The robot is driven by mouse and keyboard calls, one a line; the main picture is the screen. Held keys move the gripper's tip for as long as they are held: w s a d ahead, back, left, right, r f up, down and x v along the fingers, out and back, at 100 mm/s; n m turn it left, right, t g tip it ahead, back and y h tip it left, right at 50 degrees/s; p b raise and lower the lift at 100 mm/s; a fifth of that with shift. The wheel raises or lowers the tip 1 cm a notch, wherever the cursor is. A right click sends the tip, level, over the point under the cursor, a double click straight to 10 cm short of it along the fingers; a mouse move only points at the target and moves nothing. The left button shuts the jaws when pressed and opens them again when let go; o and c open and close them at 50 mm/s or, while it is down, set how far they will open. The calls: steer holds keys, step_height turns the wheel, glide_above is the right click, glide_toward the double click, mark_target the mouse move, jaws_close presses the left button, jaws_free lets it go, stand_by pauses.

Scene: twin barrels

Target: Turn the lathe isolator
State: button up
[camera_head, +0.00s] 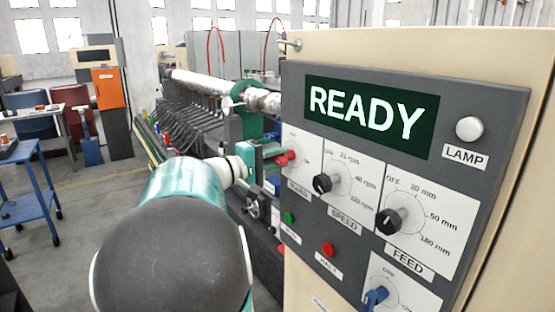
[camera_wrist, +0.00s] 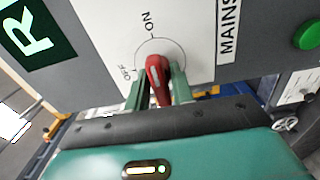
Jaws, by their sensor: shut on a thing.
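The lathe isolator is a red rotary handle (camera_wrist: 157,75) on a white plate marked ON, OFF and MAINS. In the wrist view it stands between the two green fingers of my gripper (camera_wrist: 158,90), which is shut on it. Its long axis runs roughly up and down in that view, with ON above and OFF to the left. I cannot tell which mark it points to. In the head view the red handle (camera_head: 285,158) shows at the panel's left edge, with my gripper (camera_head: 276,156) reaching it from the left. My arm hides part of the area below.
The grey panel (camera_head: 455,90) has a READY display (camera_head: 368,115), a white lamp (camera_head: 469,129), black SPEED (camera_head: 322,183) and FEED (camera_head: 388,221) knobs, a blue knob (camera_head: 375,297), and green (camera_head: 289,217) and red (camera_head: 328,249) buttons. The lathe stands behind. A blue trolley (camera_head: 32,205) is at left.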

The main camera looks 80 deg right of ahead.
steer(key=shift+w, duration=0.1)
steer(key=o, duration=0.8)
steer(key=shift+a, duration=0.1)
steer(key=v, duration=1.3)
steer(key=shift+w+a, duration=0.2)
